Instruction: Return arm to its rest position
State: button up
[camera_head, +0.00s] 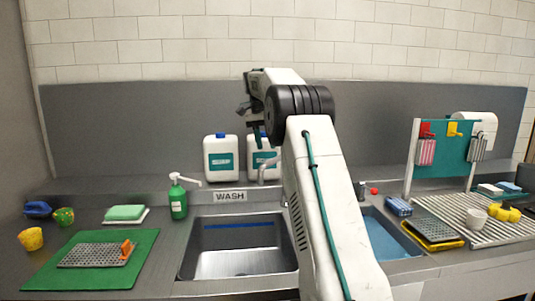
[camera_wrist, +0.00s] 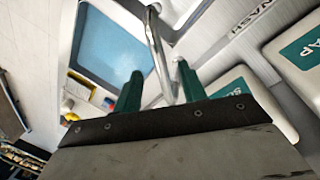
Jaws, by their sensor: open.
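My arm rises through the middle of the head view, and its wrist is folded over to the left above the sink area. My gripper (camera_head: 256,132) hangs in front of the grey back panel, near the white jugs and partly hidden behind my own arm. In the wrist view, the two green fingers of my gripper (camera_wrist: 158,72) stand apart, with nothing seen held between them. The metal faucet (camera_wrist: 158,50) shows behind the fingers there; I cannot tell the gap to it.
Two white jugs (camera_head: 221,158) stand behind the left sink basin (camera_head: 235,262). A green soap bottle (camera_head: 178,200) and a green mat (camera_head: 135,278) are left. A second basin (camera_head: 390,240) holds blue water. A drying rack (camera_head: 490,235) and hanging rack (camera_head: 446,152) stand right.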

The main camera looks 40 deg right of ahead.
jog(key=shift+w+r, duration=0.2)
jog(key=shift+r, duration=0.85)
jog(key=shift+a, duration=0.1)
